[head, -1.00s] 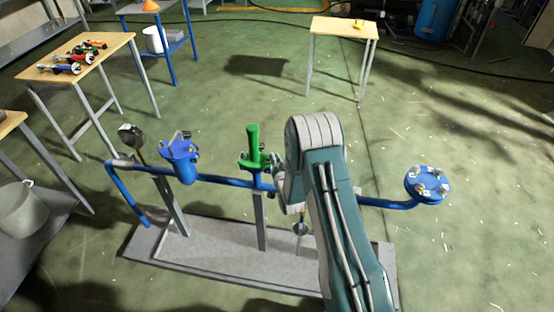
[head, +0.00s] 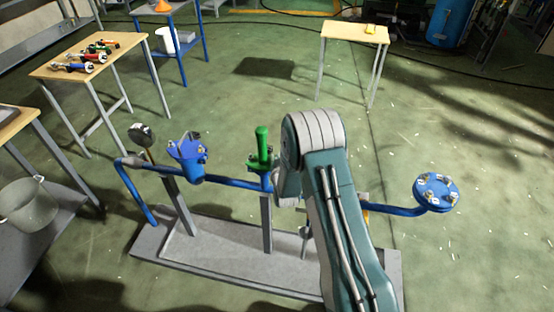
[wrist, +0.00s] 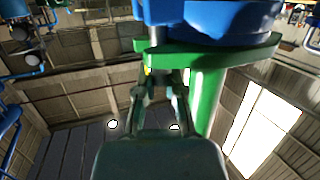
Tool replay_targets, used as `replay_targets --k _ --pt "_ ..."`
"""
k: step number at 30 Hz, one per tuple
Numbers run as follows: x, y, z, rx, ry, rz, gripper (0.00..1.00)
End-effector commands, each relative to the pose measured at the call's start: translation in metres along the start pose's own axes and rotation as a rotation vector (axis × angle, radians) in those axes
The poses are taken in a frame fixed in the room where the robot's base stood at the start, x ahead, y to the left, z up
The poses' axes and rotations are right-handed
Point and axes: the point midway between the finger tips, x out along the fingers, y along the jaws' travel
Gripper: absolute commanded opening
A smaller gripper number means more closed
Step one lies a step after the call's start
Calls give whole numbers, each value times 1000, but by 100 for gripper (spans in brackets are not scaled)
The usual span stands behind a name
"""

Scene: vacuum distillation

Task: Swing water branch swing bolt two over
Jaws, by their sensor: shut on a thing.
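The water branch, a green post (head: 262,142) on a green flange, stands on a blue pipe just left of my arm in the head view. The wrist view looks up at the roof, upside down. There the green post (wrist: 207,100) runs down the picture from the green flange (wrist: 220,52), with a blue flange (wrist: 215,18) against it. My gripper (wrist: 158,78) is shut at the flange's edge, on a small bolt-like piece mostly hidden by the fingers. I take it for a swing bolt; its number cannot be told. My arm hides the gripper in the head view.
The blue pipe (head: 230,182) runs along a grey base (head: 215,258). A gauge (head: 141,134) and a blue flanged body (head: 187,148) are at left, and a bolted blue flange (head: 437,192) at right. Tables stand behind and left. The floor around is open.

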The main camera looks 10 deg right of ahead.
Motion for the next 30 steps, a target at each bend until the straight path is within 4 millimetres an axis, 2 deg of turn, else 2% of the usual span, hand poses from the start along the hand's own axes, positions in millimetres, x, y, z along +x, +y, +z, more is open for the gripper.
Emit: replay_targets --k 1,8,9,11,23,30 --pt "-2 -2 7 -4 -19 -4 0" --pt "-2 -2 8 -3 -20 -5 0" --pt "-2 -2 8 -3 -20 -5 21" --pt "-2 -2 8 -3 -20 -5 47" --pt "-1 -1 3 1 -7 -4 47" --pt "-4 8 4 109 40 -25 47"
